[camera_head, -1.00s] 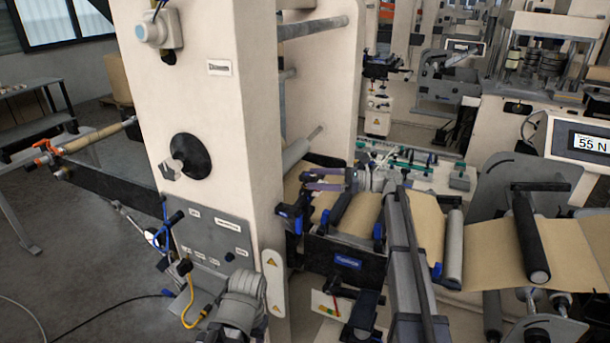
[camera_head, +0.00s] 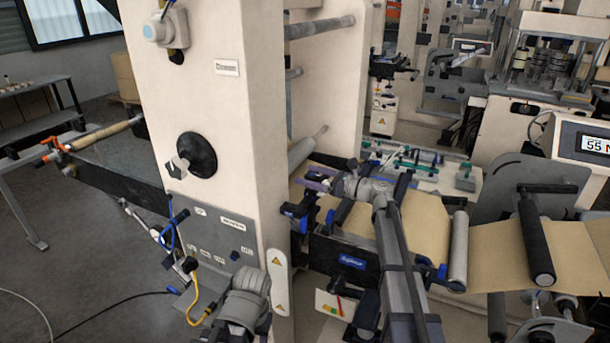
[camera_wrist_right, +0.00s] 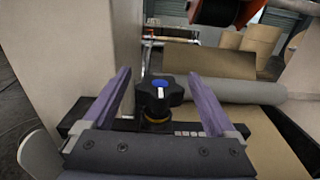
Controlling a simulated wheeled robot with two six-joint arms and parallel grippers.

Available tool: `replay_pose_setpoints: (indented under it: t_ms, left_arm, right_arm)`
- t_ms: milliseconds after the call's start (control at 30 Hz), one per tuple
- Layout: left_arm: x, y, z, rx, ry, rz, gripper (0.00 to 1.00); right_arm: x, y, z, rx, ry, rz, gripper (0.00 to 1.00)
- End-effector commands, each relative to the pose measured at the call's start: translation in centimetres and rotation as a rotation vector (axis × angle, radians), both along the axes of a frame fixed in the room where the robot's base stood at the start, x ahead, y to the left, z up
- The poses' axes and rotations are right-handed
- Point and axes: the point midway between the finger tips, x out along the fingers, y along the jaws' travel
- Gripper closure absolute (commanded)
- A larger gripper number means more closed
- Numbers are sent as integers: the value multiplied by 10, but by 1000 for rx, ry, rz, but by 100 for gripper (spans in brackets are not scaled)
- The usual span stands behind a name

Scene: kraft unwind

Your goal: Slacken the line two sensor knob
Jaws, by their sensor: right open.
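In the right wrist view, a black star-shaped knob (camera_wrist_right: 160,97) with a blue cap and a white mark stands on a brass-coloured collar over a dark bar. My right gripper (camera_wrist_right: 159,74) is open, its two purple fingers left and right of the knob in the picture, with visible gaps on both sides. I cannot tell whether the fingertips are down at its height. In the head view, my right gripper (camera_head: 318,180) is beside the pale column over the paper web; the knob cannot be made out there.
The pale machine column (camera_head: 205,100) stands left of my right gripper. Brown paper web (camera_head: 420,225) runs over rollers, including a grey roller (camera_head: 458,250). A black round knob (camera_head: 196,155) is on the column's face.

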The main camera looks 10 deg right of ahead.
Motion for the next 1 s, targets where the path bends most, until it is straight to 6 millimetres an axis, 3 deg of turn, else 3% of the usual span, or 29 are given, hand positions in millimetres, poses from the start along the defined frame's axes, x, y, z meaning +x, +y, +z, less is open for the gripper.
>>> replay_pose_setpoints:
  t_ms: [200,500,1000]
  left_arm:
    - [0,0,0,0,0,0,50]
    - [0,0,0,0,0,0,50]
    - [0,0,0,0,0,0,50]
  right_arm:
    - [9,13,0,0,0,1,8]
    - [9,14,0,0,0,0,9]
    - [9,14,0,0,0,1,66]
